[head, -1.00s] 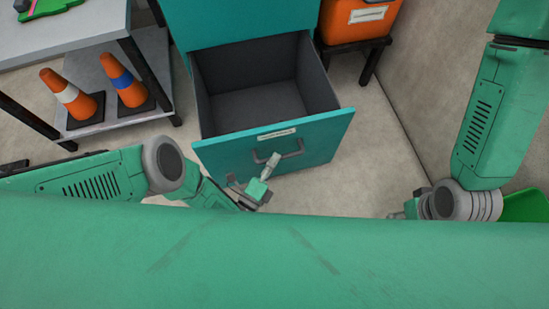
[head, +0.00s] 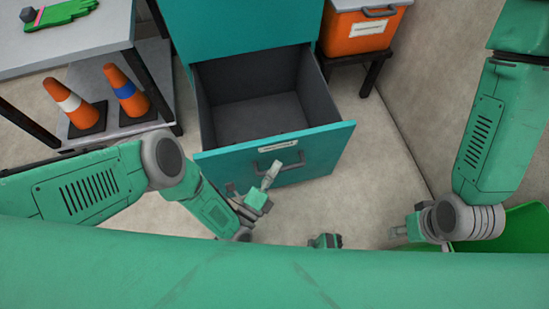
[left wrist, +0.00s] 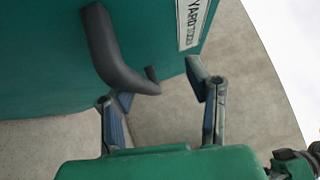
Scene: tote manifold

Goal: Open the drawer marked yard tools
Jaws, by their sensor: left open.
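The teal drawer (head: 310,157) stands pulled well out of its teal cabinet (head: 240,22), and its grey inside is empty. Its front carries a white label (head: 279,146), which reads YARD TOOLS in the left wrist view (left wrist: 192,22), and a dark grey bar handle (head: 290,167). My left gripper (head: 252,184) is open and empty just in front of the drawer front, near the handle. In the left wrist view the handle (left wrist: 110,60) lies ahead of the open fingers, not clamped.
An orange bin (head: 355,38) sits on a dark stand beside the cabinet, close to a wall. At left are a grey table (head: 60,50) with green gloves (head: 62,14) and a low shelf with two traffic cones (head: 125,88). A green container (head: 525,228) stands at right.

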